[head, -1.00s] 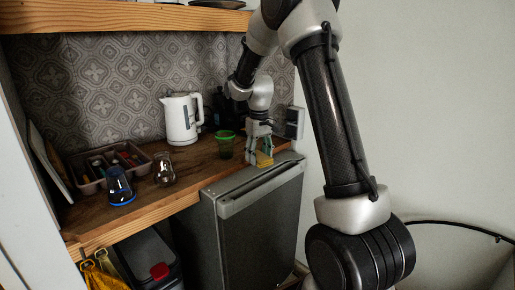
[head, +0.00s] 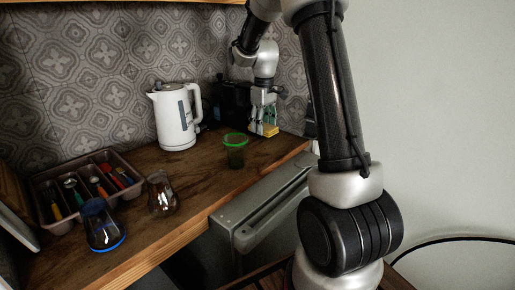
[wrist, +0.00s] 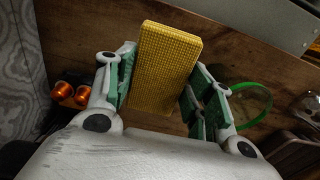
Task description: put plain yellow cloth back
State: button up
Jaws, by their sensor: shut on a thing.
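The yellow cloth (wrist: 163,68) is a flat, block-like piece with a fine woven grid. In the wrist view it stands between the green-padded fingers of my gripper (wrist: 160,88), which is shut on it. In the head view my gripper (head: 263,118) is over the counter's right end, with the yellow cloth (head: 270,130) at its fingertips. The cloth is right of and behind the green-rimmed cup. Whether it touches the counter I cannot tell.
The green-rimmed cup (head: 235,152) is close by, with a white kettle (head: 176,117) and a dark appliance (head: 236,97) behind. A cutlery tray (head: 52,198), blue-lidded jar (head: 102,226) and glass jar (head: 161,194) stand left. The wooden counter (head: 195,178) is clear in the middle.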

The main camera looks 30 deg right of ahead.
aim_at(263, 154)
notch_tip(263, 154, down, 9)
jog(key=shift+f, duration=0.1)
dwell(0.3)
jog(key=o, duration=1.1)
jog(key=shift+f, duration=0.15)
jog(key=shift+o, duration=0.2)
notch_tip(263, 154, up, 12)
jog(key=s+a+r+m+t, duration=0.1)
jog(key=s+a+r, duration=0.1)
jog(key=s+r, duration=0.35)
jog(key=s+a+r+m+t, duration=0.1)
jog(key=s+a+r, duration=0.1)
jog(key=s, duration=0.7)
jog(key=s+a+r+m+t, duration=0.15)
jog(key=s+r, duration=0.25)
jog(key=s, duration=0.4)
jog(key=s+a+f, duration=0.1)
jog(key=s+f, duration=0.1)
jog(key=s, duration=0.6)
jog(key=shift+s+a+f+t, duration=0.15)
jog(key=shift+a+f+t, duration=0.1)
jog(key=shift+a+t, duration=0.15)
